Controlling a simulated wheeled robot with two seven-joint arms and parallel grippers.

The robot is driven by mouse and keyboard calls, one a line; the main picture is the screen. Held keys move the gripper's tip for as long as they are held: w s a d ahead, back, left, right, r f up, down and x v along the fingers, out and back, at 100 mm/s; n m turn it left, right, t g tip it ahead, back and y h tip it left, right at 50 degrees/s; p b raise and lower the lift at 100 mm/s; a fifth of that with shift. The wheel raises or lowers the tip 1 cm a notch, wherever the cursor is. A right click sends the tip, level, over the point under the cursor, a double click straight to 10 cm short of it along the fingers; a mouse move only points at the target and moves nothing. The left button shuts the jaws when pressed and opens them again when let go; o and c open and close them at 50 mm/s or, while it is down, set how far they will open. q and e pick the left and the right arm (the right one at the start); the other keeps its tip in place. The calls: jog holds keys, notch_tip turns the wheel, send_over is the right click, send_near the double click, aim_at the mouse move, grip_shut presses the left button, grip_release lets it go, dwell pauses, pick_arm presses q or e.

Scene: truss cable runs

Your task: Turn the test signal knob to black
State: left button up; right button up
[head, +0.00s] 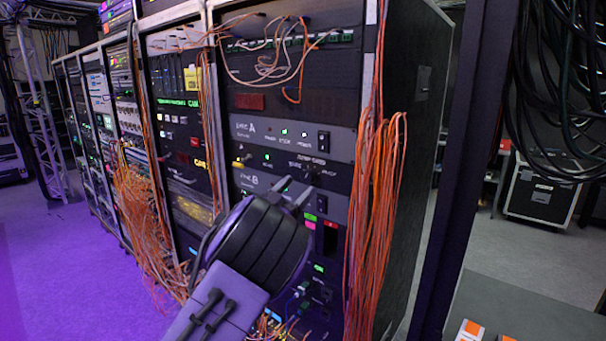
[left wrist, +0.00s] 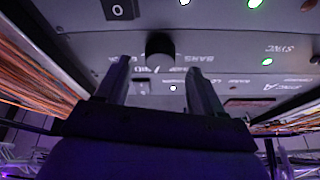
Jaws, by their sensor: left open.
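The test signal knob (left wrist: 160,46) is a short, round black knob on a dark grey rack panel in the left wrist view. Small white lettering is around it; "BARS" shows upside down beside it. Its pointer is too dark to read. In the head view the knob (head: 315,172) is small, just beyond my fingertips. My left gripper (head: 297,188) is open in front of the rack. In the left wrist view its two fingers (left wrist: 156,78) are spread apart, with the knob ahead between them and no visible contact. My right gripper is not in view.
A rocker switch (left wrist: 118,10) sits near the knob, on the adjoining panel. Orange cables (head: 375,200) hang down the rack's right edge. A dark upright post (head: 470,150) stands at right. More racks (head: 95,120) run left. The purple-lit floor (head: 70,270) is clear.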

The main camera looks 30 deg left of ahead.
aim_at(305, 179)
pick_arm(q)
jog(key=p+x, duration=0.1)
jog(key=x, duration=0.1)
jog(key=shift+w+r, duration=0.25)
jog(key=shift+r, duration=0.05)
jog(key=shift+w, duration=0.3)
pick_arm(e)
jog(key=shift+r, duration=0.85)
pick_arm(q)
jog(key=shift+c, duration=0.3)
jog(key=c, duration=1)
jog(key=shift+f+m+b, duration=0.2)
jog(key=shift+m+b, duration=0.1)
jog(key=shift+b, duration=0.3)
jog(key=m+h+b, duration=0.2)
jog(key=m+b, duration=0.2)
jog(key=b, duration=0.1)
jog(key=m+g+h+b, duration=0.1)
jog(key=m+h+b, duration=0.1)
jog(key=m+b, duration=0.3)
jog(key=shift+a+g, duration=0.25)
jog(key=shift+g, duration=0.05)
jog(key=shift+r+m+g+h+b, duration=0.2)
jog(key=shift+m+g+h+b, duration=0.35)
jog(key=shift+m+b, duration=0.75)
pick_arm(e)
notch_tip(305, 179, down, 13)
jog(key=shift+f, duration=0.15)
pick_arm(q)
jog(key=shift+m, duration=0.3)
